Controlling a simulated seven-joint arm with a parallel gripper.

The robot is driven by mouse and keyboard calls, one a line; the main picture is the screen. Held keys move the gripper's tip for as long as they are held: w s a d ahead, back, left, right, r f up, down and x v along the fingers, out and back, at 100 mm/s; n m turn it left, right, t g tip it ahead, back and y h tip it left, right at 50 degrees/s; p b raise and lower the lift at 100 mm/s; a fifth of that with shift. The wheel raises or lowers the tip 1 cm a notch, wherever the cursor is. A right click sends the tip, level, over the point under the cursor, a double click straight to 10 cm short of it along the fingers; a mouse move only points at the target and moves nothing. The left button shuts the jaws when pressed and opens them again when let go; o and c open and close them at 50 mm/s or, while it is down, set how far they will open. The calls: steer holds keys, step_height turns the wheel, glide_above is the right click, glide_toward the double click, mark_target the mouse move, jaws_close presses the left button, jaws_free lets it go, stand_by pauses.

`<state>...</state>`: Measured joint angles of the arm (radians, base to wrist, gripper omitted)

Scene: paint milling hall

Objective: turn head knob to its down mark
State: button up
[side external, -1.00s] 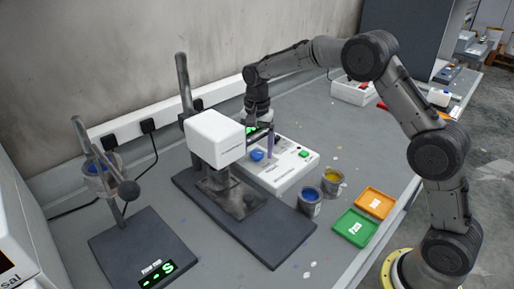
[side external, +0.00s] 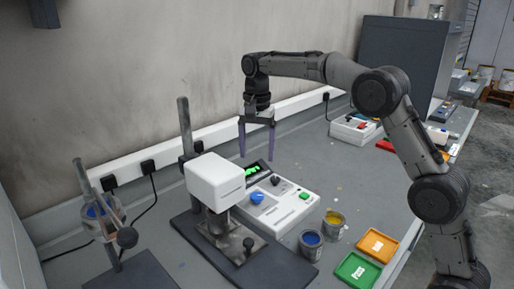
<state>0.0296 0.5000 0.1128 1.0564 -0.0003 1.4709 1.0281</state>
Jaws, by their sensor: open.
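A white control box (side external: 282,209) stands on the bench behind and right of the white mixer head (side external: 214,180). Its top carries a blue knob (side external: 257,198), a small black knob (side external: 276,181), a green button (side external: 304,196) and a dark display with green digits (side external: 253,170). The labels are too small to read, so I cannot tell which knob is the head knob or where its marks are. My gripper (side external: 257,156) points down with its two purple fingers apart and empty. It hangs above the far side of the box, apart from both knobs.
The mixer's upright post (side external: 185,125) rises left of the box. A blue paint can (side external: 311,242) and a yellow one (side external: 334,223) stand in front of it, near an orange tray (side external: 379,244) and a green tray (side external: 358,271). A clamp stand (side external: 112,215) is at left.

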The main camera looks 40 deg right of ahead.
steer(key=shift+r, duration=0.4)
steer(key=n, duration=1.8)
glide_toward(257, 195)
step_height(257, 195, down, 8)
steer(key=shift+f, duration=0.15)
steer(key=shift+c, duration=0.3)
jaws_close()
